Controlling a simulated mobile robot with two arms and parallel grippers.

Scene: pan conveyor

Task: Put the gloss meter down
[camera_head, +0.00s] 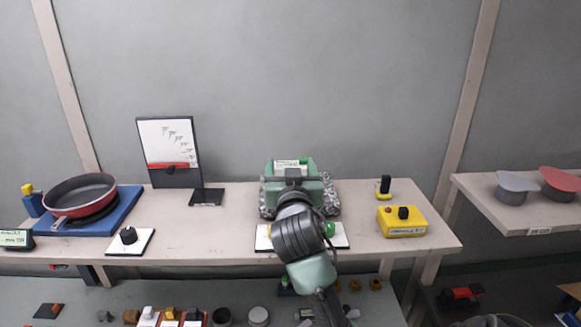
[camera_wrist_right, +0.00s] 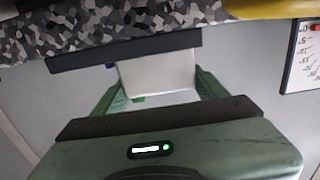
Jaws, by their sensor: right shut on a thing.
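My right gripper (camera_head: 293,176) is reached out over the middle of the bench, with its arm coming up from the bottom of the head view. In the right wrist view its green fingers (camera_wrist_right: 157,82) are shut on a white boxy thing (camera_wrist_right: 160,72) with a small green patch, which I take to be the gloss meter. Most of it is hidden by the gripper in the head view. A grey speckled block (camera_head: 331,201) lies beneath and around the gripper; it also crosses the top of the wrist view (camera_wrist_right: 120,25). I cannot tell whether the meter touches it. My left gripper is out of view.
The bench (camera_head: 230,222) holds a red pan (camera_head: 80,190) on a blue base, a black-knobbed white plate (camera_head: 115,247), an upright chart board (camera_head: 168,135) and a yellow box (camera_head: 398,228). Another white plate (camera_head: 263,240) is partly behind my arm. Bare bench shows left of the block.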

